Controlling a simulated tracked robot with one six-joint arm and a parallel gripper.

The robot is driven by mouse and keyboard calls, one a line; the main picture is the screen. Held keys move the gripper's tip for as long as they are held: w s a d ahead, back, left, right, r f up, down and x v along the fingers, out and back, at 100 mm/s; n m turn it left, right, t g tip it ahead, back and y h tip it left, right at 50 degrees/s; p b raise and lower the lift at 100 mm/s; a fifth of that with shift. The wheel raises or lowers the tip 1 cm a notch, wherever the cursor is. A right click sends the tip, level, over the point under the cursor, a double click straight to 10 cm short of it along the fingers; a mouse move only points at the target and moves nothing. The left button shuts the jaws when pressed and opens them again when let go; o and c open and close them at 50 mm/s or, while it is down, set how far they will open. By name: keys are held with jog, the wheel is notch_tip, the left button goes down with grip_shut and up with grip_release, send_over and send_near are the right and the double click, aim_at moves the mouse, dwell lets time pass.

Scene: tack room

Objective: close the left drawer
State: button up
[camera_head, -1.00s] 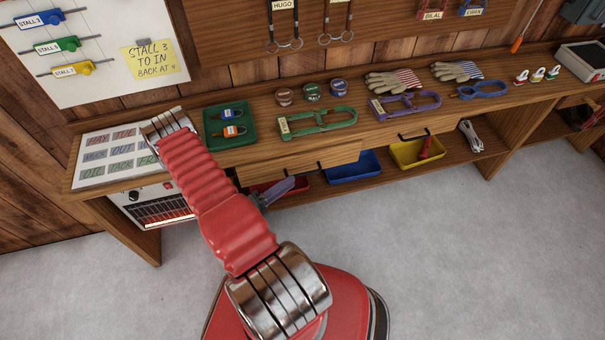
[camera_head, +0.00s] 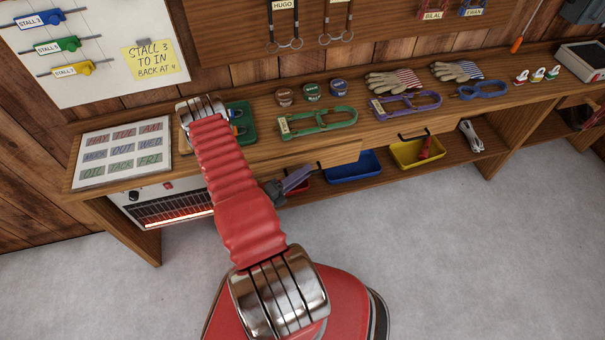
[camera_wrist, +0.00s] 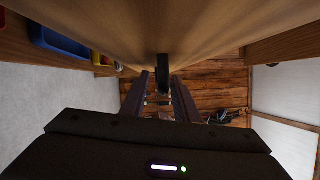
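The left drawer (camera_head: 338,157) is in the bench front in the head view, and its front stands out from the bench edge at its right end. Its dark handle (camera_head: 319,165) shows near the middle of that front. My gripper (camera_head: 300,178) is low in front of the drawer, just left of the handle and partly hidden by my arm. In the wrist view, my gripper's two fingers (camera_wrist: 160,100) are apart. The dark handle (camera_wrist: 162,68) shows between and beyond their tips, against the wooden drawer front. I cannot tell whether they touch it.
A second handle (camera_head: 412,135) is on the bench front to the right. Blue (camera_head: 354,168) and yellow (camera_head: 418,153) bins stand on the low shelf. A heater (camera_head: 165,207) is under the bench at left. The green tray (camera_head: 246,112) is partly behind my arm. The grey floor is clear at right.

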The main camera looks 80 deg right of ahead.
jog(key=shift+c, duration=0.5)
grip_shut()
jog(key=shift+f, duration=0.1)
